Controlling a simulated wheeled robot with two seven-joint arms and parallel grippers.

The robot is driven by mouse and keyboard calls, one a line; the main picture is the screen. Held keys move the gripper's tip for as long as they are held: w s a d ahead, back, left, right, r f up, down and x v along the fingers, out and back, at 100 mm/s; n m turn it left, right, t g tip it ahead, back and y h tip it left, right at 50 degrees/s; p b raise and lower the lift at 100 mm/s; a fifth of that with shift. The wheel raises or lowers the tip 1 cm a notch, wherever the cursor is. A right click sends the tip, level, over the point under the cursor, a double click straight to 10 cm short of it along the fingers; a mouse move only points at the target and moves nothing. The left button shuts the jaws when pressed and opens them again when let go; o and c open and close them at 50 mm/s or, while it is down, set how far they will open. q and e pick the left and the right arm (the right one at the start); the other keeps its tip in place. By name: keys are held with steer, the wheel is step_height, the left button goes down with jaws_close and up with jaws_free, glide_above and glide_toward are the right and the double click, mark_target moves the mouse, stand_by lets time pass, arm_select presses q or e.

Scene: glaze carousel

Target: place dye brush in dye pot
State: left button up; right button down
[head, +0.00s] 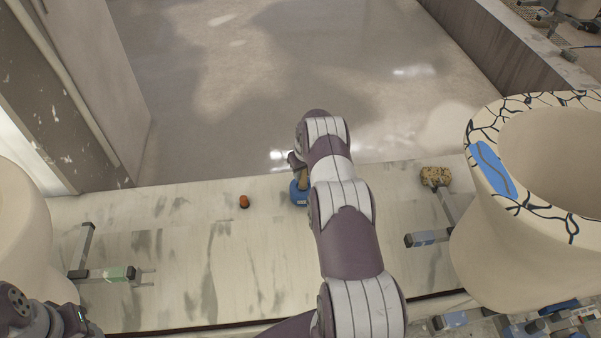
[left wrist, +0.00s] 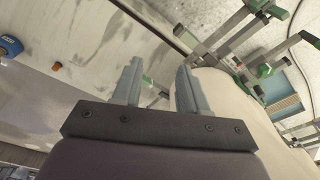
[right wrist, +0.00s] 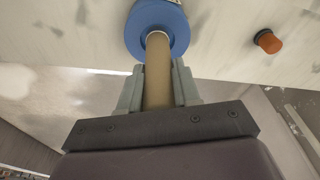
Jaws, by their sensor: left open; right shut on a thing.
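The blue dye pot (head: 299,193) stands on the pale bench near its far edge, partly hidden by my right arm. It also shows at the top of the right wrist view (right wrist: 176,22). My right gripper (right wrist: 158,72) is shut on the tan handle of the dye brush (right wrist: 157,88). The handle runs from between the fingers to the pot's mouth. The brush's far end is hidden there, and I cannot tell how deep it sits. In the left wrist view my left gripper (left wrist: 159,78) is open and empty, beside a large cream vessel (left wrist: 222,92).
A small orange-brown piece (head: 244,202) lies on the bench left of the pot. A speckled sponge (head: 435,176) lies at right, near a large patterned vase (head: 505,250). Metal clamps (head: 108,273) stick out at left. The bench (head: 185,240) between is mostly clear.

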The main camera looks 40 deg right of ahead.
steer(key=shift+f, duration=0.15)
steer(key=shift+f+b, duration=0.1)
steer(key=shift+b, duration=0.2)
steer(key=c, duration=0.8)
jaws_free()
